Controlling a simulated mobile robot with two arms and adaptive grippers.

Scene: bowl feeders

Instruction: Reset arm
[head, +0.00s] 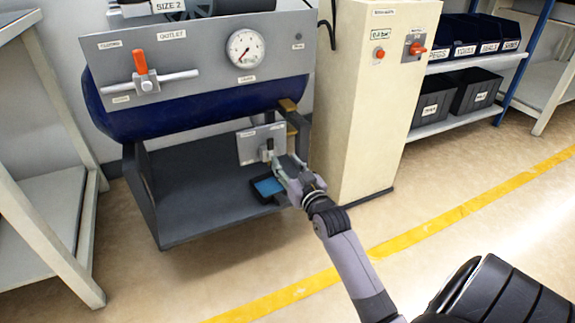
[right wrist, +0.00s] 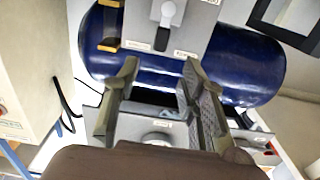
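My right gripper (head: 284,172) reaches in from the lower right in the head view, in front of a small grey plate (head: 247,150) under the blue tank (head: 190,112). The plate carries a small lever (head: 266,151) with a dark handle. In the right wrist view the two fingers of my right gripper (right wrist: 160,70) are spread apart with nothing between them. The lever (right wrist: 163,38) shows beyond the fingertips in that view, apart from them. My left gripper is not in view.
A dark tray with blue inside (head: 268,187) lies below my right gripper. A cream cabinet (head: 365,110) stands close to its right. The tank's upper panel has a gauge (head: 245,48) and a red-handled valve (head: 140,62).

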